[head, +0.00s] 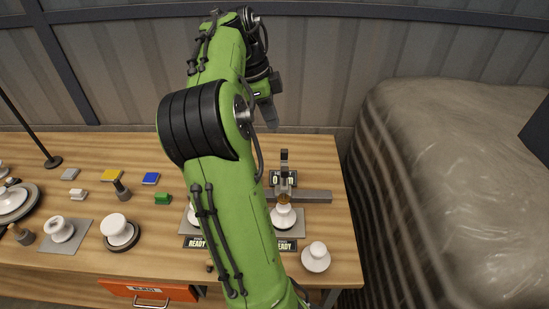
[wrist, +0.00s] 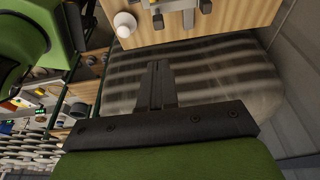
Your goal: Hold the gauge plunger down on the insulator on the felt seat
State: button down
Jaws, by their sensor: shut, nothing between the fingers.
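The gauge (head: 284,165) is a dark upright post with a grey side bar at the right of the bench. A white insulator (head: 283,217) sits directly below it, on what looks like a grey seat that it mostly covers. The brassy part between post and insulator may be the plunger; I cannot tell whether it touches. My gripper (head: 270,122) is above and behind the gauge, apart from it. In the wrist view my gripper (wrist: 158,70) is shut and empty, with dark gauge parts (wrist: 185,8) at the top edge.
Another white insulator (head: 316,257) stands at the bench's right front; it also shows in the wrist view (wrist: 125,24). A "READY" sign (head: 287,245) lies in front of the gauge. My arm hides the bench's middle. A plastic-wrapped load (head: 450,190) stands right of the bench.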

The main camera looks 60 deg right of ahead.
aim_at(286, 168)
jog(key=x, duration=0.4)
jog(key=b+x, duration=0.1)
jog(key=x, duration=0.8)
jog(key=shift+w+a+f+b, duration=0.25)
jog(key=shift+w+f+b, duration=0.05)
jog(key=shift+w+b, duration=0.1)
jog(key=shift+f, duration=0.35)
